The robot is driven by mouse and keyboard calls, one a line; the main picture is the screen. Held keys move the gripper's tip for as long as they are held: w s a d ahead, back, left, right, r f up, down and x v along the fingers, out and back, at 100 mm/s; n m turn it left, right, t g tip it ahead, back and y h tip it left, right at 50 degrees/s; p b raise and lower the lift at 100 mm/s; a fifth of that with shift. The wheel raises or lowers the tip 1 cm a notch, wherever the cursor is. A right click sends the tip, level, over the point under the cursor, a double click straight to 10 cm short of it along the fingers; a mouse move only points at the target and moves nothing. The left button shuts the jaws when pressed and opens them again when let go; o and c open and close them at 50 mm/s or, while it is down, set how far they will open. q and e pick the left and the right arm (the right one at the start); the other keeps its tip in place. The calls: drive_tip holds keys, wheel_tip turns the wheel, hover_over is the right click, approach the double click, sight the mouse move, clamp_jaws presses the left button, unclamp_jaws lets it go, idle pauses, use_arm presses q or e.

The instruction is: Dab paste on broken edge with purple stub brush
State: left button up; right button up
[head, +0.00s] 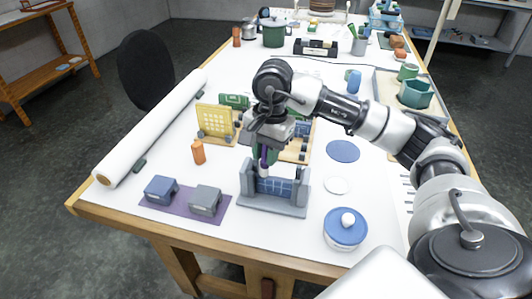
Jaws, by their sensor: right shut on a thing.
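My right gripper (262,146) comes in from the right and is shut on the purple stub brush (264,158), which points down. Below it, a blue tile-like piece (276,186) stands upright in a grey stand (272,207) near the table's front. The brush tip is at or just above the top of this piece; I cannot tell if they touch. The broken edge is too small to make out clearly. My left gripper is out of view.
Two small blocks, blue (161,189) and grey (205,200), sit on a purple mat (184,206) at left. An orange cylinder (198,152) and a yellow panel (214,121) stand behind. A white roll (152,130) lines the left edge. Flat discs (343,151) lie right of the stand.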

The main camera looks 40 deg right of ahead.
drive_tip(key=shift+r, duration=0.25)
drive_tip(key=shift+s+d+f, duration=0.1)
drive_tip(key=shift+s+d, duration=0.1)
drive_tip(key=shift+s, duration=0.05)
drive_tip(key=shift+s+d+b, duration=0.6)
drive_tip(key=shift+s, duration=0.05)
drive_tip(key=shift+f+b, duration=0.55)
drive_tip(key=shift+f, duration=0.05)
idle(0.5)
drive_tip(key=shift+f+b, duration=0.1)
drive_tip(key=shift+b, duration=0.2)
idle(1.1)
drive_tip(key=shift+r+p, duration=0.35)
drive_tip(key=shift+r, duration=0.4)
drive_tip(key=shift+d, duration=0.1)
